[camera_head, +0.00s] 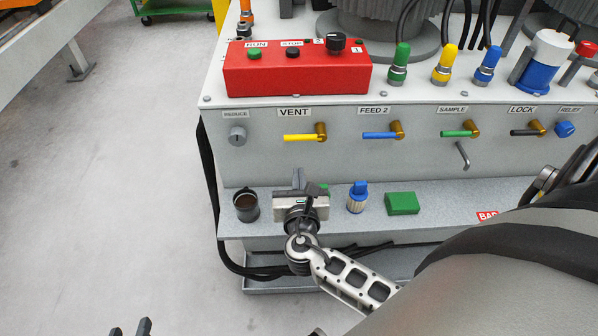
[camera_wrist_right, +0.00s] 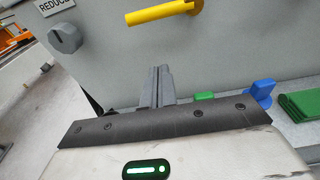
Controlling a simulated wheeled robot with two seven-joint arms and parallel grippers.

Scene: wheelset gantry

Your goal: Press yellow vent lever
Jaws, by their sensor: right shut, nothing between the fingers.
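The yellow vent lever (camera_head: 302,138) sticks out to the left from its brass fitting on the grey front panel, under the VENT label. It lies level and also shows at the top of the right wrist view (camera_wrist_right: 160,13). My right gripper (camera_head: 298,178) is in front of the panel, below the lever and apart from it. Its fingers (camera_wrist_right: 157,86) are shut with nothing between them and point toward the panel. My left gripper (camera_head: 130,328) shows only as two dark fingertips, spread apart, at the bottom edge of the head view.
Blue FEED 2 (camera_head: 380,135) and green SAMPLE (camera_head: 457,134) levers sit to the right; a grey REDUCE knob (camera_head: 238,136) sits left. On the lower shelf stand a dark cup (camera_head: 246,207), a blue-topped fitting (camera_head: 357,198) and a green block (camera_head: 402,204). A red button box (camera_head: 296,75) is above.

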